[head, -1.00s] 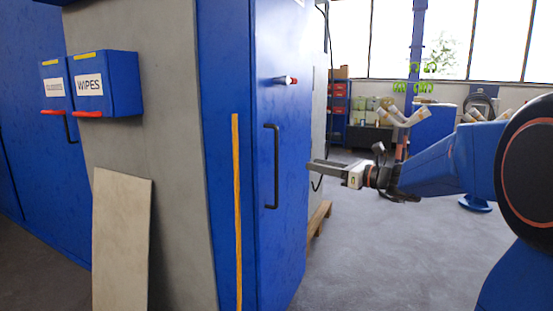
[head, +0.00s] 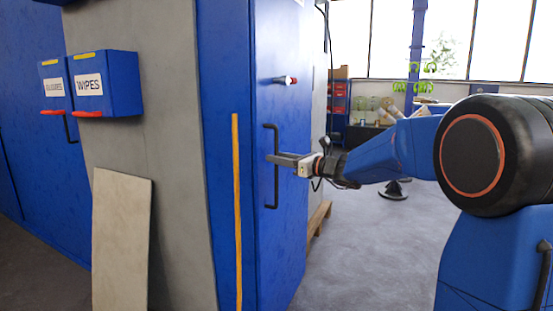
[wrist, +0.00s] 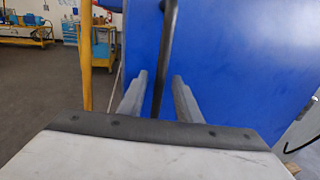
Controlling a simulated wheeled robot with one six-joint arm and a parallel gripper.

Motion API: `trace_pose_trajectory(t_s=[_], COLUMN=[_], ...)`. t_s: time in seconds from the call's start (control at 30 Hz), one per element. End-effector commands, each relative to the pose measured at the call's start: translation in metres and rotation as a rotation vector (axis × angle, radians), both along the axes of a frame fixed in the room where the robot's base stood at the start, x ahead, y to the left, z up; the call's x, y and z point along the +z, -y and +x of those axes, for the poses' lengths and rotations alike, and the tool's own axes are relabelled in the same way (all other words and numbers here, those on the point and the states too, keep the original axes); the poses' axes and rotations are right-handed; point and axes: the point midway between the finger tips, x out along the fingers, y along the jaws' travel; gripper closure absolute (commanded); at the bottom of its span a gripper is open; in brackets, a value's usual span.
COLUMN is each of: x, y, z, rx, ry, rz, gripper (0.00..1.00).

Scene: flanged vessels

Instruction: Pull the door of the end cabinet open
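The end cabinet's blue door (head: 287,215) stands shut, with a dark vertical bar handle (head: 276,190) near its left edge. My gripper (head: 270,158) is at the upper half of the handle. In the wrist view my gripper's two grey fingers (wrist: 157,92) are apart, with the handle (wrist: 166,60) running between them. Gaps show on both sides of the bar, so the fingers do not appear closed on it. The blue door (wrist: 235,70) fills the wrist view behind and to the right of the handle.
A red-tipped knob (head: 290,80) sticks out of the door above the handle. A wooden pallet (head: 319,220) lies beyond the door.

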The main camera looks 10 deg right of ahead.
Motion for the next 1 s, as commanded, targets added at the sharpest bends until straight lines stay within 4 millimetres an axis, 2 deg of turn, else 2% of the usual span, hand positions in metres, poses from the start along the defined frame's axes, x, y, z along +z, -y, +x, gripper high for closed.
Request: trace_pose_trajectory(t_s=[0.13, 0.43, 0.47, 0.57, 0.6, 0.83, 1.0], x=[0.0005, 0.0004, 0.0004, 0.0004, 0.0004, 0.0003, 0.0001], y=[-0.0065, -0.0074, -0.0073, -0.0073, -0.0073, -0.0062, 0.0018], z=[0.0064, 0.0076, 0.0076, 0.0076, 0.0076, 0.0070, 0.0032], rx=[0.000, 0.000, 0.000, 0.000, 0.000, 0.004, 0.032], ry=[0.001, 0.001, 0.001, 0.000, 0.001, 0.000, 0.000], rz=[-0.001, -0.001, -0.001, 0.000, -0.001, 0.000, 0.000], gripper=[0.69, 0.69, 0.74, 0.98, 1.00, 1.00, 1.00])
